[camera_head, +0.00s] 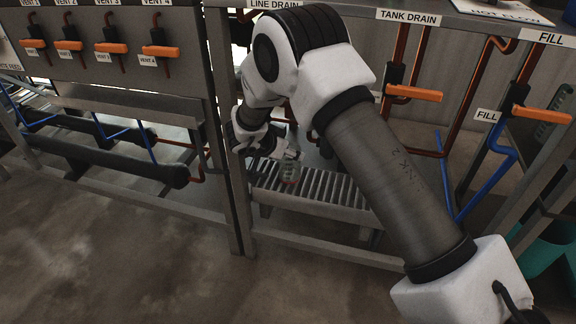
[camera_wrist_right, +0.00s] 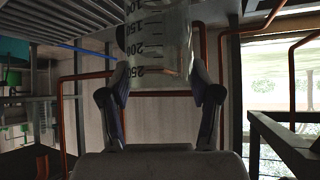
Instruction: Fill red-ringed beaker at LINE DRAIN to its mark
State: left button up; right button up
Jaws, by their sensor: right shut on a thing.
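A clear beaker (camera_head: 290,169) with a faint reddish band low on it is above the slatted grate (camera_head: 325,192), below the LINE DRAIN label (camera_head: 273,4). My right gripper (camera_head: 272,148) is shut on it, and my arm hides much of the area behind. In the right wrist view the beaker (camera_wrist_right: 155,45) sits between the two fingers (camera_wrist_right: 160,80), with marks 150, 200 and 250 readable. I cannot make out any liquid in it. The LINE DRAIN outlet and valve are hidden behind my arm. My left gripper is out of view.
An orange TANK DRAIN handle (camera_head: 415,92) and a FILL handle (camera_head: 541,114) are on the right. Several orange vent handles (camera_head: 113,47) line the left panel. A metal post (camera_head: 222,130) stands just left of my gripper. The floor at front left is clear.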

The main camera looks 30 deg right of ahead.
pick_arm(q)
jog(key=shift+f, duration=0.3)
pick_arm(e)
jog(key=shift+f, duration=0.2)
jog(key=shift+f+p, duration=0.1)
jog(key=shift+p, duration=0.2)
jog(key=o, duration=1.1)
jog(key=shift+o, duration=0.2)
